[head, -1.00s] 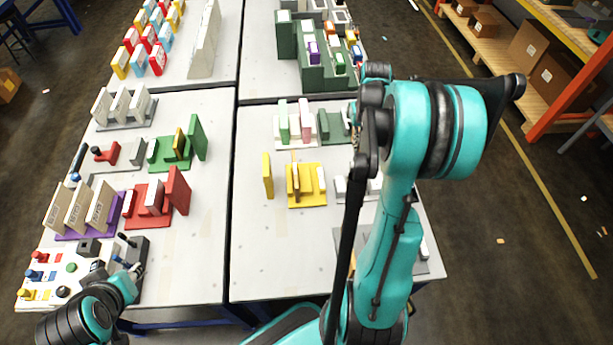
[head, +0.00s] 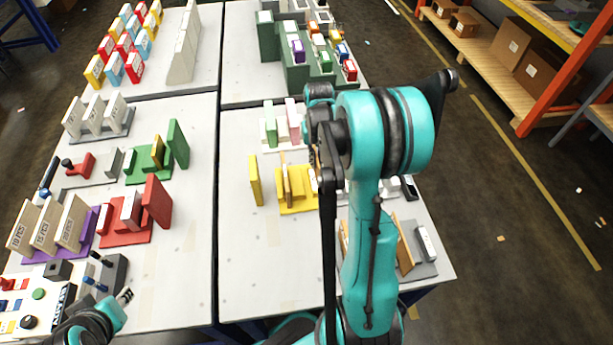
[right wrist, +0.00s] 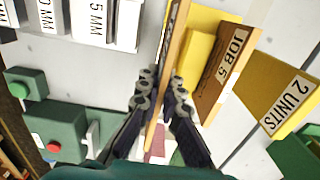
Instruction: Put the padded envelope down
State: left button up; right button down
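In the right wrist view the padded envelope (right wrist: 164,72) shows as a thin tan edge between the fingers of my right gripper (right wrist: 161,80). The fingers stand on both sides of it, with a small gap showing. It is beside the yellow holder (right wrist: 198,48); how deep it sits is hidden. In the head view the yellow holder (head: 297,206) is in the middle of the right table, and my right arm covers most of the gripper. My left gripper (head: 122,298) is at the lower left.
A yellow "2 UNITS" sign (right wrist: 277,92) stands beside the holder. White panels (right wrist: 95,18) and a green box with a red button (right wrist: 50,135) are near the gripper. In the head view the table left of the yellow sign (head: 255,180) is clear.

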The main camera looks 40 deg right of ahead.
jog(key=f, duration=0.2)
jog(key=w+a+f+b, duration=0.1)
jog(key=f, duration=0.1)
jog(key=a+f+b, duration=0.1)
jog(key=f, duration=0.1)
jog(key=shift+w+a, duration=0.15)
jog(key=shift+w, duration=0.25)
jog(key=shift+r, duration=0.1)
jog(key=c, duration=1.7)
grip_release()
jog(key=shift+f, duration=0.2)
